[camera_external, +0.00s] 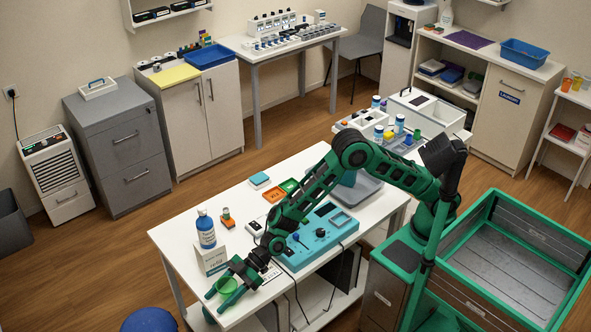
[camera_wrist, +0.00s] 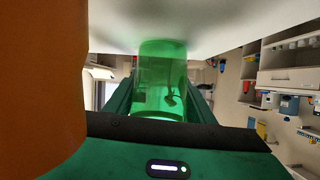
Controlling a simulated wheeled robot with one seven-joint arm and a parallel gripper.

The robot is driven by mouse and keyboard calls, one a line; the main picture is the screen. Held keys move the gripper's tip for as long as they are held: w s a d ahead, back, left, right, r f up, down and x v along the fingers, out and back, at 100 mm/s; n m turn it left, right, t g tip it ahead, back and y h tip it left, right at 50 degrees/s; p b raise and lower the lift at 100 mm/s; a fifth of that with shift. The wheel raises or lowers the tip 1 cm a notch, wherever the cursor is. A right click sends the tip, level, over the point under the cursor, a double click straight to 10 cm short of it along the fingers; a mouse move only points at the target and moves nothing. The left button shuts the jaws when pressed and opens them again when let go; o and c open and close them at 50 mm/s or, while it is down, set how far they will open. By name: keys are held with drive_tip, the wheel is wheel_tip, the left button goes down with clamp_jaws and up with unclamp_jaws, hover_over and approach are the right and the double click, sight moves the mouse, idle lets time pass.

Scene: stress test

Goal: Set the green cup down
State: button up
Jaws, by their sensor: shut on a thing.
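The green cup (camera_external: 227,286) is a small translucent green cup between the fingers of my gripper (camera_external: 216,301), at the near left corner of the white table (camera_external: 185,238). My gripper is shut on the cup. In the wrist view the cup (camera_wrist: 160,82) stands between the two green fingers, its far end against or close to a white surface. I cannot tell whether the cup touches the table top.
A blue bottle (camera_external: 205,228) and a white box with print (camera_external: 212,259) stand just behind my gripper. A teal device (camera_external: 317,238) with cables lies right of it under my arm. A large orange shape (camera_wrist: 40,80) blocks the left of the wrist view.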

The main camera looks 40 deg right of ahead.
sight(235, 282)
drive_tip(key=o, duration=1)
drive_tip(key=shift+f, duration=0.1)
drive_tip(key=shift+d+r, duration=0.35)
drive_tip(key=shift+d, duration=0.05)
drive_tip(key=v, duration=1.1)
drive_tip(key=shift+w, duration=0.1)
